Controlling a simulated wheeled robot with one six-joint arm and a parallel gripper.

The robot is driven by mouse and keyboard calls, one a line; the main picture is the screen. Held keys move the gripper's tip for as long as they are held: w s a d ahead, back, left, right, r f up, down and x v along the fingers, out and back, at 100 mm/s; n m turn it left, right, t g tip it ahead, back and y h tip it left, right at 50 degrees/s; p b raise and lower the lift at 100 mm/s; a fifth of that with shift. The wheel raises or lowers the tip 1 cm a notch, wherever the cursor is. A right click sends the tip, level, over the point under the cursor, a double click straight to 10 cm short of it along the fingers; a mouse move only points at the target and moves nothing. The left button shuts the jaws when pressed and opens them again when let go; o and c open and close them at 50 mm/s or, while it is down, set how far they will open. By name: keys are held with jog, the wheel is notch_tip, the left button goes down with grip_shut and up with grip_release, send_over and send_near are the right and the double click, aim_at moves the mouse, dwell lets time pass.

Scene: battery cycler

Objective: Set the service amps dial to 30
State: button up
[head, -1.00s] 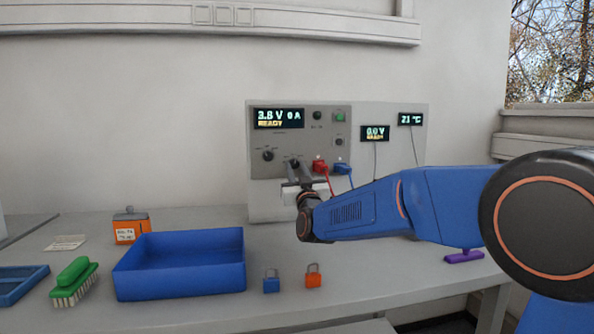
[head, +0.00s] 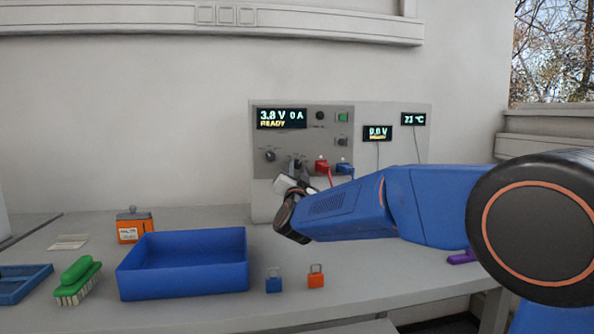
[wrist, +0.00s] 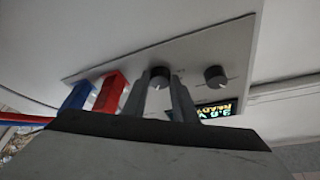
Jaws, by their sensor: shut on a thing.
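The grey cycler panel (head: 262,135) stands at the back of the bench, with a lit display (head: 282,118) reading 3.8 V, 0 A, READY. Two dark dials sit low on it: a left dial (head: 270,155) and a right dial (head: 298,162). My gripper (head: 300,172) is at the right dial, its fingers on either side of it. In the wrist view my gripper (wrist: 158,88) is shut on this right dial (wrist: 158,77), and the left dial (wrist: 215,76) is free beside it. The scale marks are too small to read, and my fingers partly hide the gripped dial.
Red (head: 321,165) and blue (head: 344,168) plugs with cables sit close right of the gripped dial. A blue tray (head: 183,283), two padlocks, a green brush (head: 76,280) and an orange box (head: 134,227) are on the bench.

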dwell(0.3)
jog(key=o, duration=1)
jog(key=shift+o, duration=0.2)
jog(key=r+v, duration=0.1)
jog(key=v, duration=0.7)
jog(key=s+r+v, duration=0.1)
jog(key=r+v, duration=0.1)
jog(key=v, duration=0.6)
jog(key=shift+s+r, duration=0.25)
jog(key=shift+r, duration=0.05)
jog(key=shift+d, duration=0.1)
